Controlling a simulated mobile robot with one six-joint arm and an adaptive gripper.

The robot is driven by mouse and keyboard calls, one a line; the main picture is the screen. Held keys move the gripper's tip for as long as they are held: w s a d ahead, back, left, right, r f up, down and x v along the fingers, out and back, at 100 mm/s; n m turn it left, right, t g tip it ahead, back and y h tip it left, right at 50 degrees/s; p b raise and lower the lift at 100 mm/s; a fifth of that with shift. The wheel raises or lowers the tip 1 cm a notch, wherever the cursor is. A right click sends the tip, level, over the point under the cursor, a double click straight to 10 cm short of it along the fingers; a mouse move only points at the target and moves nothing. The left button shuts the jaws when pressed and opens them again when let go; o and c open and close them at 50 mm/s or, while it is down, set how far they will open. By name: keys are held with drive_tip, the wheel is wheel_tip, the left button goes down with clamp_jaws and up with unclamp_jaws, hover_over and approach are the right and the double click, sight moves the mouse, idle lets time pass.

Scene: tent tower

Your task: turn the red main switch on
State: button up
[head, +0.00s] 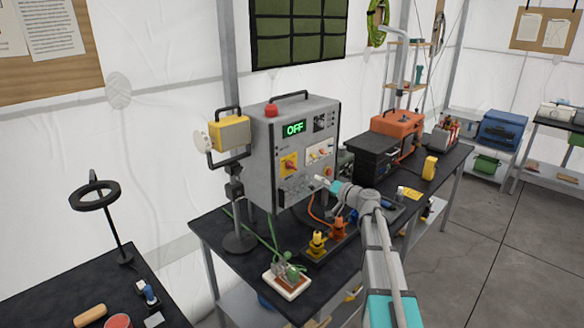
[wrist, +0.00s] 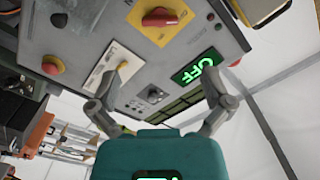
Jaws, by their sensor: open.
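The red main switch (head: 289,164) sits on a yellow plate on the front of a grey control cabinet (head: 262,165). Its red handle also shows at the top of the wrist view (wrist: 160,17). The cabinet's green display (head: 294,128) reads OFF, and it shows in the wrist view (wrist: 198,66) too. My gripper (head: 324,182) is in front of the panel, below and right of the switch in the head view.
A yellow work lamp (head: 233,132) stands left of the cabinet. Yellow and orange plugs (head: 317,243) sit on the bench below. Grey floor is open at right.

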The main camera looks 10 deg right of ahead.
sight(294, 168)
drive_tip(key=shift+w+r, duration=0.1)
drive_tip(key=shift+w, duration=0.05)
idle(0.3)
drive_tip(key=x, duration=1.3)
drive_tip(key=shift+w+a, duration=0.15)
drive_tip(key=shift+w, duration=0.1)
drive_tip(key=shift+c, duration=0.3)
